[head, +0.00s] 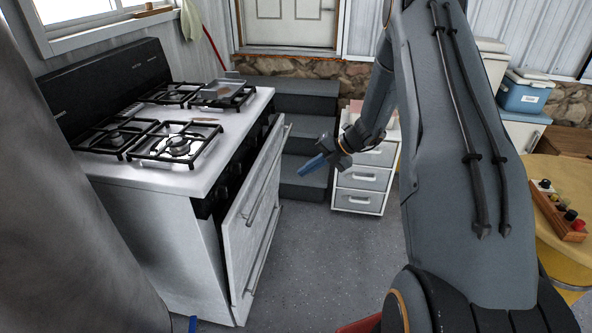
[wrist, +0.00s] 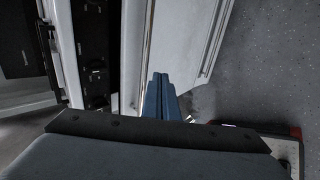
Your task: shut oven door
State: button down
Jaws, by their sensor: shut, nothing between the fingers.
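The white oven door (head: 255,225) is on the front of the stove (head: 160,150). It is partly open, its top edge leaning out from the stove front and leaving a dark gap. Long handle bars run along its outer face. My gripper (head: 312,165), with blue fingers, is to the right of the door's upper part in the head view, closed and empty. In the wrist view, the fingers (wrist: 160,90) lie together in front of the door's pale panel (wrist: 185,45). I cannot tell whether they touch it. Dark knobs (wrist: 96,85) show beside the door.
A white drawer unit (head: 365,180) stands behind my gripper, beside dark grey steps (head: 300,125). A yellow round table (head: 565,200) with a wooden block of knobs is at the right. Grey floor (head: 315,255) in front of the door is clear.

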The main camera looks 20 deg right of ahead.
jog(key=a+r+p+x, duration=0.1)
jog(key=p+x, duration=0.2)
jog(key=x, duration=0.8)
jog(key=shift+w+a+p, duration=0.4)
jog(key=shift+w+a, duration=0.05)
jog(key=shift+w, duration=0.05)
jog(key=shift+w+r, duration=0.1)
jog(key=shift+r, duration=0.05)
